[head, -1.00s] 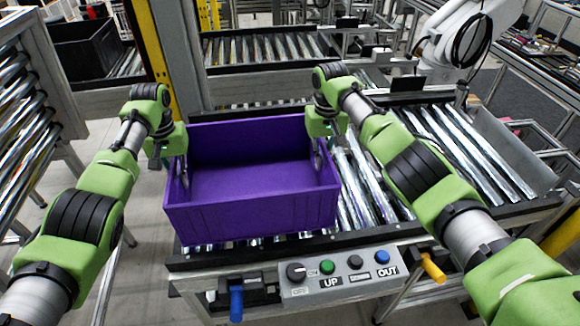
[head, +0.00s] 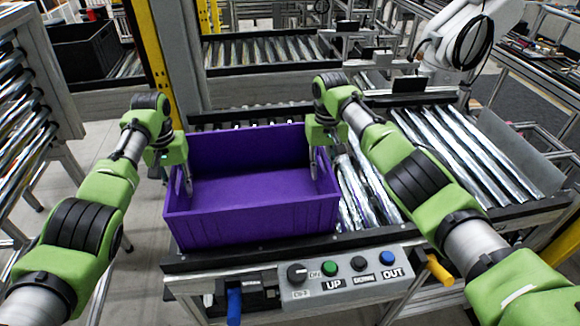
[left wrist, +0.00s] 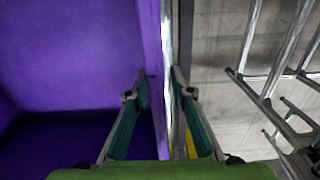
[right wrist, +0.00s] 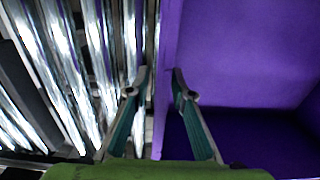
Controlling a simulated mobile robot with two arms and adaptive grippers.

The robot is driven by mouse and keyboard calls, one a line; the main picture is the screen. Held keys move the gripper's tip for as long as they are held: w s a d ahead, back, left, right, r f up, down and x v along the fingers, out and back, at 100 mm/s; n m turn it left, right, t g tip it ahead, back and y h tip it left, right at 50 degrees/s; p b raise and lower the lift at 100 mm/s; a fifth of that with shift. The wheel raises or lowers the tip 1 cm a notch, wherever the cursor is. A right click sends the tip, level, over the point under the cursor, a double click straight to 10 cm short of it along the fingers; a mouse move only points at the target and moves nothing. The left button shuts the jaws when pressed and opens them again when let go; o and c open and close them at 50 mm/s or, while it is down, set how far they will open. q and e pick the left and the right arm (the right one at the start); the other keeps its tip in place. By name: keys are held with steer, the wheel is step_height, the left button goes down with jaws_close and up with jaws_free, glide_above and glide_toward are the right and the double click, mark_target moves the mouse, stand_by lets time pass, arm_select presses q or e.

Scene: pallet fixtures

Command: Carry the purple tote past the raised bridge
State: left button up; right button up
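The purple tote (head: 250,215) is upright and looks empty. It sits at the left end of the roller conveyor (head: 460,150), its front wall close to the front rail. My left gripper (head: 185,178) has its fingers on both sides of the tote's left wall; that wall runs between them in the left wrist view (left wrist: 152,60). My right gripper (head: 316,162) straddles the right wall the same way, and the right wrist view shows that wall (right wrist: 170,60) between the fingers. The tote's underside is hidden.
A control panel (head: 345,276) with a knob and buttons is on the conveyor's front. A blue handle (head: 234,305) and a yellow handle (head: 439,271) flank it. A yellow post (head: 152,60) stands behind left. Rollers right of the tote are clear.

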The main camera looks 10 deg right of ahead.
mark_target(173, 170)
arm_select(q)
step_height(173, 170, up, 12)
steer(key=shift+f, duration=0.1)
arm_select(e)
steer(key=shift+r, duration=0.1)
step_height(173, 170, up, 12)
steer(key=shift+f, duration=0.1)
stand_by(0.6)
stand_by(0.4)
